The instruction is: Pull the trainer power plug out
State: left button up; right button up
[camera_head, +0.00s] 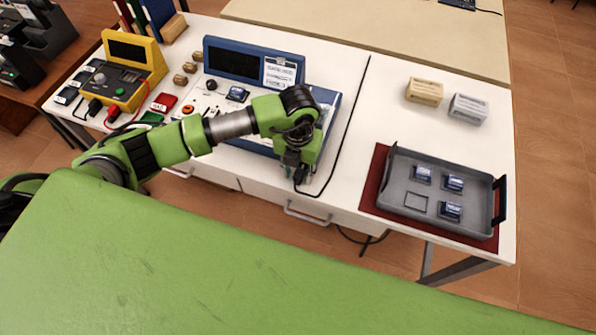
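The trainer is a blue console (226,60) with a raised back and dark display, on the white table left of centre. My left arm crosses in front of it and hides much of its face. My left gripper (299,174) points down at the trainer's front right corner, near the table's front edge. A black power cord (345,140) runs from beneath the gripper, curves right and goes up the table. The plug is not clearly visible at the fingertips. I cannot tell whether the fingers are shut on it. My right gripper is out of view.
A grey tray (400,158) with several small blue modules sits on a dark red mat (369,192) at right. Tan (424,92) and grey (468,108) blocks stand behind it. A yellow instrument (143,52) with leads is at left. White table is clear between cord and tray.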

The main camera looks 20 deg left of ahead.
aim_at(298, 177)
pick_arm(q)
notch_tip(298, 177, up, 12)
dwell(0.4)
jog(key=shift+s+f, duration=0.1)
dwell(0.3)
